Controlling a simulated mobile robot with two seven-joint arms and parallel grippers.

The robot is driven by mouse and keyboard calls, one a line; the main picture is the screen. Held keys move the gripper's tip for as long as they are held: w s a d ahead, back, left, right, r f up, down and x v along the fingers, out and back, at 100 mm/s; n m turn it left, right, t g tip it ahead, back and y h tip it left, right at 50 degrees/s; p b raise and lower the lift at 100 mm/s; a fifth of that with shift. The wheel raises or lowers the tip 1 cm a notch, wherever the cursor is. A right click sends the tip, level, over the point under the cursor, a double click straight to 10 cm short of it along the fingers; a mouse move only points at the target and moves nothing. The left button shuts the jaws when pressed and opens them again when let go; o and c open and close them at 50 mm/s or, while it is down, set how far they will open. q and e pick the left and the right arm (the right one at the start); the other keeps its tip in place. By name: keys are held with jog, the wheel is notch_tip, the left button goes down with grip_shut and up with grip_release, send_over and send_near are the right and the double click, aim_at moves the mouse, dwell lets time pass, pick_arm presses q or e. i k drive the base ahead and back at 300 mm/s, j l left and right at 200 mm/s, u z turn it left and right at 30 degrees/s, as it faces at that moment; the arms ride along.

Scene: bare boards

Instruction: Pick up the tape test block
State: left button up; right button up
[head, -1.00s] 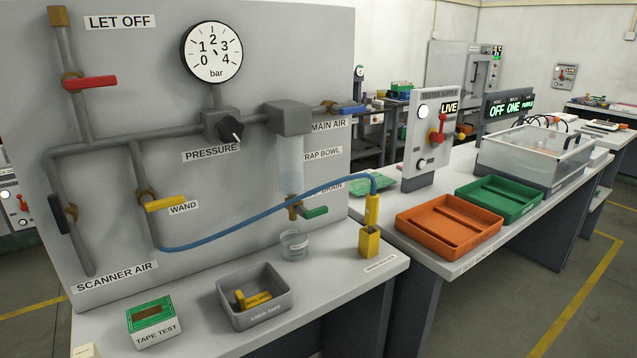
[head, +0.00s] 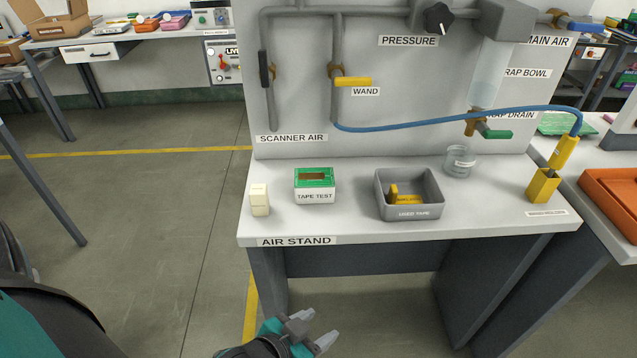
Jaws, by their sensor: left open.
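The tape test block (head: 315,194) is a small white block with a green top and a brown patch on it, labelled TAPE TEST. It sits upright on the front left part of the air stand bench (head: 345,222). My left gripper (head: 320,327) is at the bottom of the head view, in front of the bench and nearer to me than the block. Its fingers are apart, and nothing shows between them. My right gripper is not in view.
A cream block (head: 260,200) stands just left of the tape test block. To the right are a grey used-tape tray (head: 430,205) with a yellow piece inside, a clear cup (head: 460,162) and a yellow holder (head: 543,186). A panel with pipes rises behind.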

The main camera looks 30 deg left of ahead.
aim_at(312, 185)
jog(key=l+u, duration=0.1)
jog(key=u, duration=0.3)
jog(key=l+u, duration=0.1)
jog(key=u, duration=0.75)
jog(key=k+l+u, duration=0.1)
jog(key=u, duration=0.3)
